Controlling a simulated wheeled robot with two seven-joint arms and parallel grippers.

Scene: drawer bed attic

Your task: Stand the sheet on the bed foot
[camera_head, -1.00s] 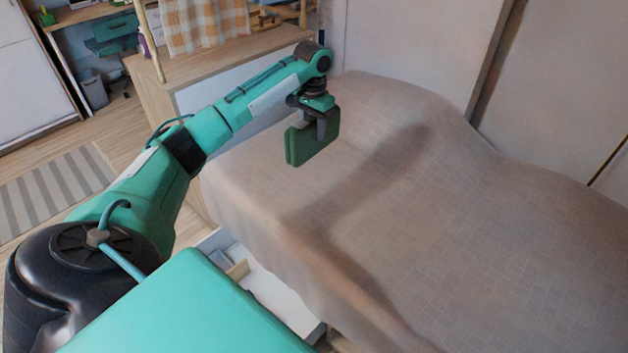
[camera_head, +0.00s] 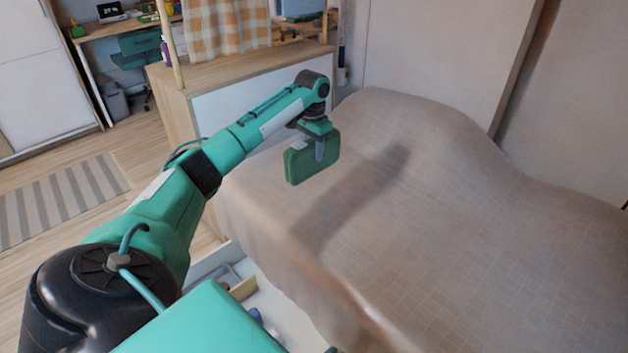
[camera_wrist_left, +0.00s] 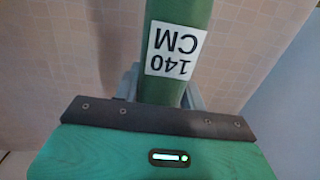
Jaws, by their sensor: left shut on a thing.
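A dark green folded sheet (camera_head: 300,168) hangs upright from my left gripper (camera_head: 322,148), above the near left end of the bed (camera_head: 430,240). The left gripper is shut on the sheet's upper edge. The sheet appears apart from the cover, though the gap is hard to judge. In the left wrist view the sheet (camera_wrist_left: 182,20) shows as a narrow green strip between the fingers, with a white label (camera_wrist_left: 175,52) reading "140 CM" upside down. The sheet's lower edge is hidden in that view. My right gripper is not in view.
The bed has a beige checked cover with a raised hump along the wall side. An open drawer (camera_head: 285,310) with small items stands below its near side. A wooden cabinet (camera_head: 240,75) stands beyond the bed's left end. A striped rug (camera_head: 60,200) lies on the floor.

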